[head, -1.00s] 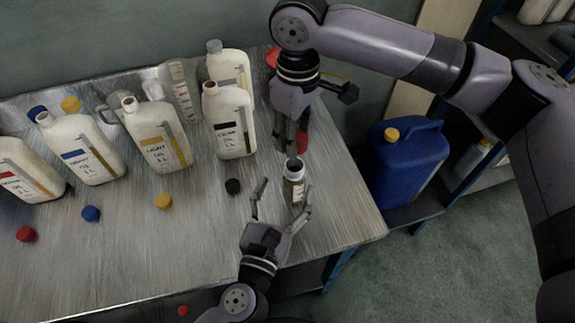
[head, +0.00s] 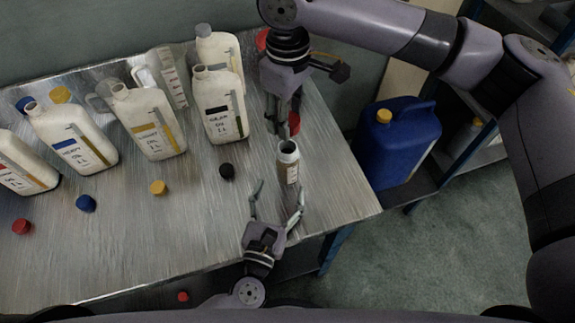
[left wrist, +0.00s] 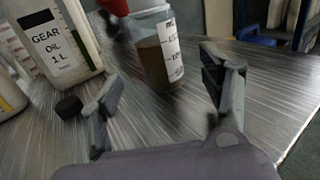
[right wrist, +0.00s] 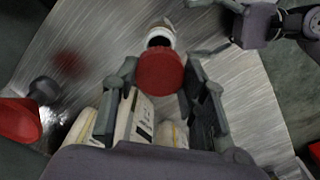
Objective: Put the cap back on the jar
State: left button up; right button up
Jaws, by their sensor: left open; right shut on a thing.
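The open jar (head: 288,168), clear with brown oil and a white label, stands upright near the table's right edge. It shows in the left wrist view (left wrist: 158,60), and its mouth shows in the right wrist view (right wrist: 161,37). My right gripper (head: 283,124) is shut on a red cap (right wrist: 160,71), beside and behind the jar; the cap also shows in the head view (head: 294,122), apart from the jar's mouth. My left gripper (head: 278,192) is open and empty, in front of the jar, its fingers spread short of it.
Several white oil jugs (head: 220,108) stand along the back. Black (head: 227,171), yellow (head: 158,188), blue (head: 86,203) and red (head: 21,227) caps lie before them. A blue canister (head: 398,145) stands right of the table. The table front (head: 190,245) is clear.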

aim_at(284, 177)
pick_arm(q)
jog(key=x, duration=0.7)
jog(key=shift+w, duration=0.25)
jog(key=shift+d, duration=0.1)
grip_shut()
dwell(0.5)
